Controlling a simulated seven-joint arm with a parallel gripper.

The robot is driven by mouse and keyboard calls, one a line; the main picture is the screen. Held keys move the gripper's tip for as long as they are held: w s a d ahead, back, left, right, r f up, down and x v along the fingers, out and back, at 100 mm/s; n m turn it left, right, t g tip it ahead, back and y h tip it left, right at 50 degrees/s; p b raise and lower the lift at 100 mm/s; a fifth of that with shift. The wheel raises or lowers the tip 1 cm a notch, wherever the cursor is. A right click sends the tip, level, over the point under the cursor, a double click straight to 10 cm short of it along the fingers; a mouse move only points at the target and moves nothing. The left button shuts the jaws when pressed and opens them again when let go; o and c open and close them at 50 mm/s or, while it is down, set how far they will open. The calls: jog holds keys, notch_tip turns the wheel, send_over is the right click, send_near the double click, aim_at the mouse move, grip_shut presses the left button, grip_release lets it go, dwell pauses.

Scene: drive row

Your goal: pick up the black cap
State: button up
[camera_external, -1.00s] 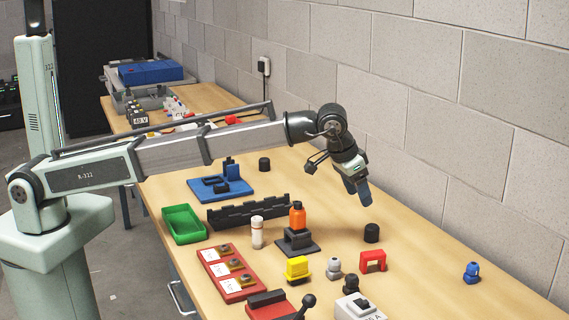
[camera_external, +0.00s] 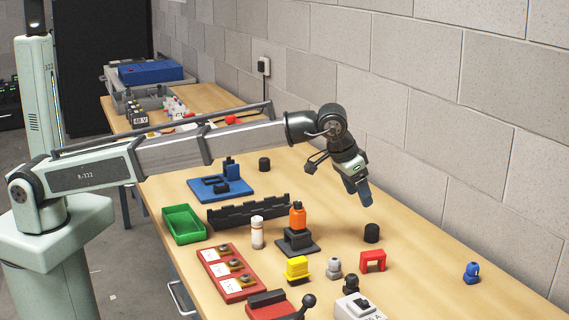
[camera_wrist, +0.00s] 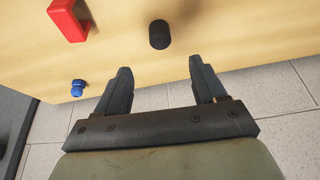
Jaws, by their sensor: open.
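A black cap (camera_external: 371,233), a short dark cylinder, stands upright on the wooden table to the right of the middle. It also shows in the wrist view as a black cap (camera_wrist: 159,34) near the top, beyond the gap between the fingers. A second, similar black cap (camera_external: 264,164) stands farther back on the table. My gripper (camera_external: 365,197) hangs above the table, higher than the nearer cap and apart from it. In the wrist view my gripper (camera_wrist: 160,66) has its two fingers wide apart with nothing between them.
A red arch-shaped block (camera_external: 373,260) stands close in front of the nearer cap. A blue knob-shaped piece (camera_external: 472,272) stands farther right. An orange bottle (camera_external: 297,216) on a dark stand is to the left. The block wall (camera_external: 420,150) runs along the table's far edge.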

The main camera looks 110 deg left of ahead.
jog(key=s+a+n+g, duration=0.1)
jog(key=s+a+n, duration=0.1)
jog(key=s+a, duration=0.9)
jog(key=s+a+n+y, duration=0.15)
jog(key=s+a, duration=0.45)
jog(key=a, duration=1.1)
jog(key=s+a+n+g, duration=0.1)
jog(key=s+a+n, duration=0.2)
jog(key=s+a, duration=0.75)
jog(key=s+a+n+h, duration=0.2)
jog(key=s+a+n, duration=0.2)
jog(key=s+a, duration=1.05)
jog(key=n+t+h, duration=0.1)
jog(key=n+h, duration=0.5)
send_near(264, 158)
jog(key=x, duration=0.9)
jog(key=shift+w+d+f, duration=0.1)
jog(key=shift+d+f, duration=0.1)
jog(key=shift+f, duration=0.05)
jog(key=shift+c, duration=0.5)
